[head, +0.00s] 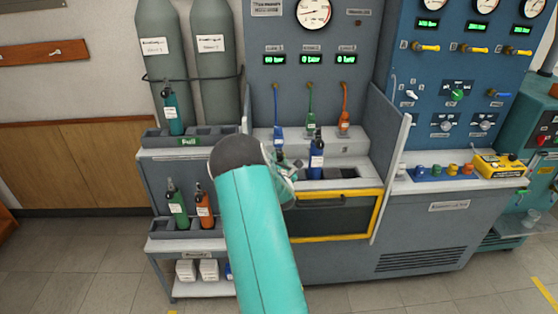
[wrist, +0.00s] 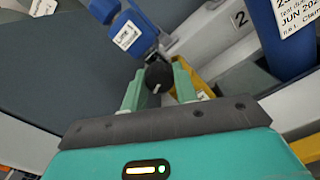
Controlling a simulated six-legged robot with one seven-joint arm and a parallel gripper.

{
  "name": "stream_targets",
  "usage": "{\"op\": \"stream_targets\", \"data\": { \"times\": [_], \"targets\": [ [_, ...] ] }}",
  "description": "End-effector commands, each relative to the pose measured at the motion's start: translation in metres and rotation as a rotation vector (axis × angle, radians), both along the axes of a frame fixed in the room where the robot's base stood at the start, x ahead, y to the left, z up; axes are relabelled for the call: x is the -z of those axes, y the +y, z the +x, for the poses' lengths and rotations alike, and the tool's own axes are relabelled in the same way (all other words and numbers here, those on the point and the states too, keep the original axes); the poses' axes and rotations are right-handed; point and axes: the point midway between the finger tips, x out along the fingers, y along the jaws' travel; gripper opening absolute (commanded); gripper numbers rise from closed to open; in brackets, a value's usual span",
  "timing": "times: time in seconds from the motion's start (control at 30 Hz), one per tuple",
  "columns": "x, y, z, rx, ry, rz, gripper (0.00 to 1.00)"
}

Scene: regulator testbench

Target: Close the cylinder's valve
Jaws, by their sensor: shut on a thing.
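A blue cylinder (head: 316,160) with a white label stands in the bench bay in the head view. The blue cylinder (wrist: 288,35) also fills the upper right of the wrist view, with part of its dated label showing. My gripper (wrist: 160,85) has its two teal fingers on either side of a round black knob (wrist: 158,77) with a white mark, and is shut on it. In the head view my gripper (head: 286,166) is left of the blue cylinder, partly hidden by my arm. What the knob joins is partly hidden.
A blue connector with a "Line 1" label (wrist: 125,35) is close above the knob. Green (head: 310,118) and orange (head: 344,118) lines hang at the bench back. A yellow-framed door (head: 378,215) is below. A rack (head: 150,140) with other cylinders stands left.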

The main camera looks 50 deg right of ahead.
Motion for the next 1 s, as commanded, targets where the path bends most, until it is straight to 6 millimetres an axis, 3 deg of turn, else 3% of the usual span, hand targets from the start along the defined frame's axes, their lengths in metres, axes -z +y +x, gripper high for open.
{"op": "stream_targets", "data": {
  "times": [1.0],
  "targets": [
    [-0.0026,0.0002,0.0005,-0.001,-0.708,0.615,0.06]
  ]
}}
